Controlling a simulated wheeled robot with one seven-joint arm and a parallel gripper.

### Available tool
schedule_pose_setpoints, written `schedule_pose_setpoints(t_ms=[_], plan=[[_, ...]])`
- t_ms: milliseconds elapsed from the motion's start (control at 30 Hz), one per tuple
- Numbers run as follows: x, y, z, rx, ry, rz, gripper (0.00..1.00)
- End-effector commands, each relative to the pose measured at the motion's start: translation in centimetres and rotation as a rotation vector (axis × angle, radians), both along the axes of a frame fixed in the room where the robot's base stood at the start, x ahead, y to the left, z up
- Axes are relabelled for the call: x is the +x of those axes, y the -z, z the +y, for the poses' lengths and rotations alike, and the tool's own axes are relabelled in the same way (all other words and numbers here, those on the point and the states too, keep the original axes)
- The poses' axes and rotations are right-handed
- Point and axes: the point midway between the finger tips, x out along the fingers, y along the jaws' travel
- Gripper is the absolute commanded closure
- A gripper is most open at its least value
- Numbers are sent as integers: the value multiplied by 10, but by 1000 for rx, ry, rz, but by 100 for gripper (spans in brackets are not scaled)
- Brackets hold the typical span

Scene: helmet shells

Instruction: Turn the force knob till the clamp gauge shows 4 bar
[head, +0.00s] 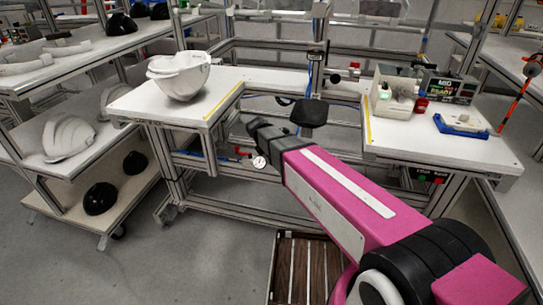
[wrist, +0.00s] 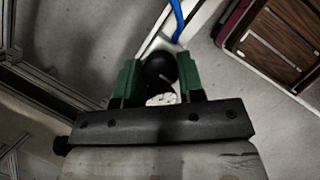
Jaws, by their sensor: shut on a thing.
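The force knob (wrist: 160,70) is a round black knob with a pale line on its face. In the wrist view it sits between the two green fingers of my gripper (wrist: 159,77), which is shut on it. The clamp gauge (wrist: 161,99) is a white dial just below the knob, partly covered by my gripper's body. It also shows in the head view (head: 259,162) as a small white disc under my gripper (head: 254,128). The needle and numbers are too small to read. In the head view I cannot make out the knob behind my gripper.
A white helmet shell (head: 181,75) stands on the left white worktop (head: 214,99). The right worktop (head: 400,140) holds a bin (head: 393,97), a display unit (head: 447,87) and a blue-and-white block (head: 461,123). A blue hose (wrist: 177,16) runs near the knob. A slatted brown platform (head: 303,262) lies below.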

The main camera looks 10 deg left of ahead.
Motion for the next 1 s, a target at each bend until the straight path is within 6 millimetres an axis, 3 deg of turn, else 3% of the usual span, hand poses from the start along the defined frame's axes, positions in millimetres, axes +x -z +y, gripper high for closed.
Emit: schedule_pose_setpoints(t_ms=[67, 100, 533, 1000], plan=[[0, 0, 0, 1, 1, 0, 88], [0, 0, 0, 1, 1, 0, 55], [-2, -9, 3, 2, 1, -1, 55], [-20, -79, 26, 2, 1, -1, 55]])
